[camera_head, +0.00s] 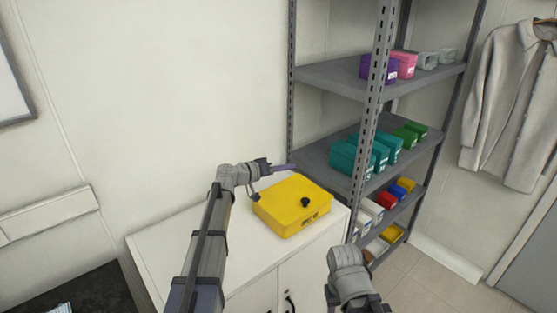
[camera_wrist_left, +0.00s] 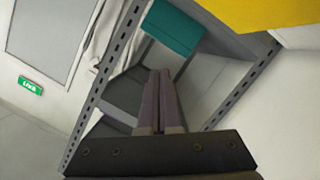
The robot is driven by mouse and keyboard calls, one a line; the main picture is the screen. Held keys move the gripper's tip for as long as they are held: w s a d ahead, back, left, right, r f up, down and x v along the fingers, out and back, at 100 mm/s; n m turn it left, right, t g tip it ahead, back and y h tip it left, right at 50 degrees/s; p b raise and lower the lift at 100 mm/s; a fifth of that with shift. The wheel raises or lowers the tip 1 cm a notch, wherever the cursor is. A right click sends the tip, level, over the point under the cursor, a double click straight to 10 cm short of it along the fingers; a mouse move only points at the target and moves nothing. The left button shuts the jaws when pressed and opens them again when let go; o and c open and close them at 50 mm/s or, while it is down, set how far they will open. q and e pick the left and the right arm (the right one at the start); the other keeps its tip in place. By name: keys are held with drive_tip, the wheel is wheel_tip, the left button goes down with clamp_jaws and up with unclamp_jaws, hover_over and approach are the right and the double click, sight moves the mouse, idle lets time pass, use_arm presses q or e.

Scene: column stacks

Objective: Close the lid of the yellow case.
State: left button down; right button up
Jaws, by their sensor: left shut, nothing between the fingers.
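The yellow case (camera_head: 287,211) sits on top of the white cabinet. In the left wrist view, the shut fingers (camera_wrist_left: 160,100) point away from the camera, and part of the yellow case (camera_wrist_left: 255,12) shows at the upper right. My right arm shows at the lower right of the head view, but its fingertips do not.
The white cabinet top (camera_head: 180,248) is clear left of the case. A grey metal shelf (camera_head: 322,152) stands close on the right, with teal bins (camera_head: 345,157) and other coloured boxes. A jacket (camera_head: 508,105) hangs farther right.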

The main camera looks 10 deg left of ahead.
sight(300, 210)
use_arm(q)
drive_tip(key=s+d+f+m+b, duration=0.1)
drive_tip(key=f+b, duration=0.1)
drive_tip(key=s+d+f+m+y+b, duration=0.1)
drive_tip(key=d+f+m+b, duration=0.1)
drive_tip(key=f, duration=0.1)
drive_tip(key=s+d+f+m+b, duration=0.1)
drive_tip(key=s+d+f+b, duration=0.1)
drive_tip(key=shift+f+m+t+y, duration=0.2)
drive_tip(key=shift+m+t+y, duration=0.1)
drive_tip(key=shift+t+y, duration=0.1)
drive_tip(key=shift+s+d+f, duration=0.1)
drive_tip(key=shift+f, duration=0.25)
drive_tip(key=shift+s+d+f+b, duration=0.15)
drive_tip(key=shift+d+f+b, duration=0.15)
drive_tip(key=shift+f+b, duration=0.65)
drive_tip(key=shift+r, duration=0.1)
